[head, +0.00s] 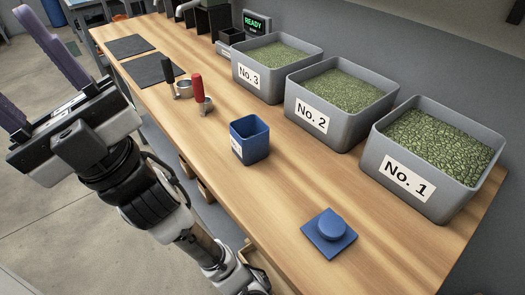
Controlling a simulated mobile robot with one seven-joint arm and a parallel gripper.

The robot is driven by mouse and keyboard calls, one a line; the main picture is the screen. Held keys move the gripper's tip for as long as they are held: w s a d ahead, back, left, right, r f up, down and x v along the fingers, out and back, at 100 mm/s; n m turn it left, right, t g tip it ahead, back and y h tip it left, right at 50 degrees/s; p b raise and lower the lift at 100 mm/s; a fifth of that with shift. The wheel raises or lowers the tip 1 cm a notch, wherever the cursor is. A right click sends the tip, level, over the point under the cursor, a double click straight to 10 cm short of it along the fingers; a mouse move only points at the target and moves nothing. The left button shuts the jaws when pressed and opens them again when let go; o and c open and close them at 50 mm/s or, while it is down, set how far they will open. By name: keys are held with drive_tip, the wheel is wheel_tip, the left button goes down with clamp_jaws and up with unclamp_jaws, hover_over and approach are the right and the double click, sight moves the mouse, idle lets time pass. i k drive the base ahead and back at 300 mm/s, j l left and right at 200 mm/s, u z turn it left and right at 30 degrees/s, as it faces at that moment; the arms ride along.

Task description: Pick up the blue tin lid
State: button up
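The blue tin lid (329,233) lies flat on the wooden counter near its front right part, a square plate with a round raised knob on top. The open blue tin (250,140) stands upright on the counter, back and left of the lid, with a white label on its side. My gripper (32,65) is at the far left, off the counter's front edge and well away from the lid. Its two purple-grey fingers are spread apart with nothing seen between them.
Grey bins No. 1 (371,163), No. 2 (340,137) and No. 3 (285,96) hold green beans along the back. Dark mats (149,69) are farther left. The counter around the lid is clear.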

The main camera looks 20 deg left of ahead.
sight(329, 232)
drive_tip(key=k+l+u, duration=0.15)
drive_tip(key=u, duration=0.2)
drive_tip(key=k+l+u, duration=0.1)
drive_tip(key=k+u, duration=0.15)
drive_tip(key=u, duration=0.15)
